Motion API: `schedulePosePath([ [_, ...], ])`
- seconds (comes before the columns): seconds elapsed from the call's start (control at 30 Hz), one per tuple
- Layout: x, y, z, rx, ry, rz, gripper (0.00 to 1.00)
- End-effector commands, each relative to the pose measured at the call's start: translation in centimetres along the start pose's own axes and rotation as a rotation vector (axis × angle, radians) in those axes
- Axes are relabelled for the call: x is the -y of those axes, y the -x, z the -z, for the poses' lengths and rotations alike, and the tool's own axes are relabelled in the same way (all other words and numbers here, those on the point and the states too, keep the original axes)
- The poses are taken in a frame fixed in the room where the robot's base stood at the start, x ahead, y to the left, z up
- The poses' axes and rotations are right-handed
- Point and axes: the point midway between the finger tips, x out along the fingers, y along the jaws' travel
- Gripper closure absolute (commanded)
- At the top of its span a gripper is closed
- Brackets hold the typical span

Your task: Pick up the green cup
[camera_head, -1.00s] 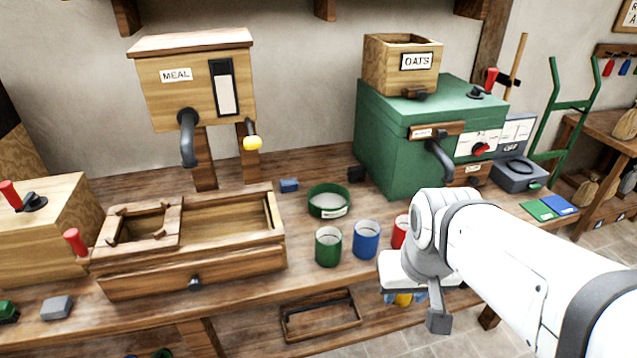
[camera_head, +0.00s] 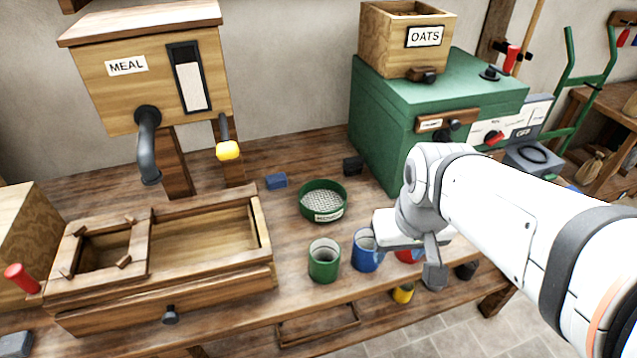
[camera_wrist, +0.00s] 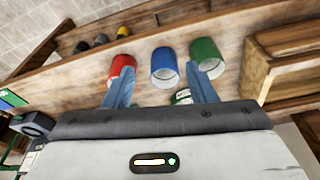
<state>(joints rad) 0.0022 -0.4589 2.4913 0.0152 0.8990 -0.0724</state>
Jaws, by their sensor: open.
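The green cup (camera_head: 324,261) stands upright on the wooden bench, left of the blue cup (camera_head: 365,250). A red cup (camera_head: 408,255) is partly hidden behind my arm. In the wrist view the green cup (camera_wrist: 207,58) is at the right, the blue cup (camera_wrist: 164,67) in the middle and the red cup (camera_wrist: 122,66) at the left. My gripper (camera_wrist: 160,88) is open, with its two blue fingers apart and nothing held. In the wrist view, one finger overlaps the red cup and the other overlaps the green cup's lower edge. The head view mostly hides the fingers behind my arm.
A green round sieve (camera_head: 323,201) sits behind the cups. A wooden sifter box (camera_head: 160,270) is at left, beneath the meal hopper (camera_head: 148,80). The green mill (camera_head: 455,100) stands at the back right. A yellow cup (camera_head: 403,293) is lower, beyond the bench's front edge.

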Motion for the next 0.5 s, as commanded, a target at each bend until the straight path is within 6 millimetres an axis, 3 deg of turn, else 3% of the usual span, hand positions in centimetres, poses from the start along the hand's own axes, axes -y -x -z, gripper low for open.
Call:
schedulePosePath([
  [0.17,1.3,-2.1,1.9,0.047,0.270,0.073,0.34],
  [0.43,4.5,-7.0,5.8,0.057,0.884,0.270,0.12],
  [0.5,5.3,-8.5,6.7,0.038,1.038,0.323,0.12],
])
